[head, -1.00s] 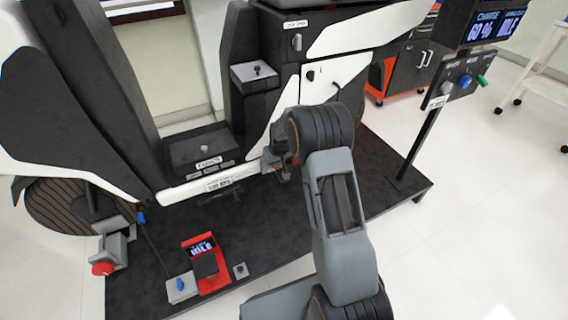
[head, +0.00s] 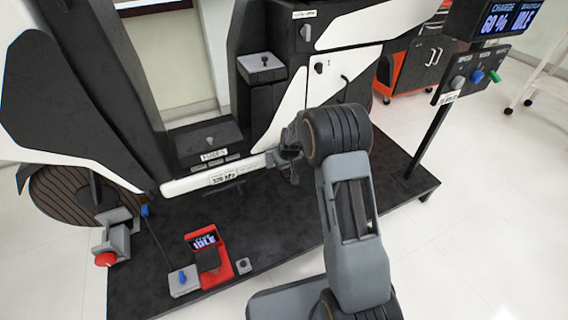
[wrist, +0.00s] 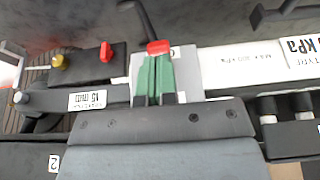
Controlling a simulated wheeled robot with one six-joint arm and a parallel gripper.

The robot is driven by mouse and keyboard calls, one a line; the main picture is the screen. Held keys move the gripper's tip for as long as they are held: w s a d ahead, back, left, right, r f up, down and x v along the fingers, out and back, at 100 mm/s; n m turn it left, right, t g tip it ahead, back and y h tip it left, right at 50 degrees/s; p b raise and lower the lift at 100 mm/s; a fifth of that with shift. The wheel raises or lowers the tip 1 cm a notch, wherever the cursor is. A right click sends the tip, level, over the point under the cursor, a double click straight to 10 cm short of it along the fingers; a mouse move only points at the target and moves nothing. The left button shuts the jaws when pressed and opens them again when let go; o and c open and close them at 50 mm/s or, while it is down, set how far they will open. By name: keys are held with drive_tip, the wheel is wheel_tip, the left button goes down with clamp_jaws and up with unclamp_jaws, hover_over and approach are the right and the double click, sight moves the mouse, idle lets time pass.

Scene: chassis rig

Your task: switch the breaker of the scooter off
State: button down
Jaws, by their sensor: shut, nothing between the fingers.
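The scooter (head: 84,130), with white and black panels, stands on a dark platform in the head view. My gripper (wrist: 155,78), with green finger faces, is shut and empty in the wrist view. Its tips are in front of a grey plate (wrist: 137,66). A red lever-like part (wrist: 158,47) with a dark bar lies just beyond the tips; it looks like the breaker handle, but I cannot tell for sure or whether the tips touch it. In the head view my arm hides the fingertips beside the scooter's lower right edge.
A red knob (wrist: 106,52) and a yellow knob (wrist: 58,62) sit left of the plate. A white labelled panel (wrist: 240,68) lies right. The platform (head: 285,235) also carries a red-framed display (head: 207,258). A control post (head: 425,140) stands right.

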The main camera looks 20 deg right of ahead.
drive_tip(key=shift+r+p, duration=0.4)
drive_tip(key=shift+r, duration=0.35)
drive_tip(key=s+d+r+p, duration=0.1)
drive_tip(key=s+r+p, duration=0.4)
drive_tip(key=s+r, duration=0.4)
drive_tip(key=shift+s+d, duration=0.35)
drive_tip(key=shift+s, duration=0.1)
drive_tip(key=shift+r, duration=0.1)
drive_tip(key=s+a+r+p, duration=0.1)
drive_tip(key=s+r+p, duration=0.6)
drive_tip(key=r, duration=0.8)
drive_tip(key=s+a+r+m+p, duration=0.1)
drive_tip(key=s+r+p, duration=0.5)
drive_tip(key=r+p, duration=0.7)
drive_tip(key=s+r+m+p, duration=0.1)
drive_tip(key=s+r+p, duration=0.6)
drive_tip(key=r, duration=1)
drive_tip(key=p, duration=0.3)
drive_tip(key=shift+s+a+g+h, duration=0.3)
drive_tip(key=shift+a+h, duration=0.1)
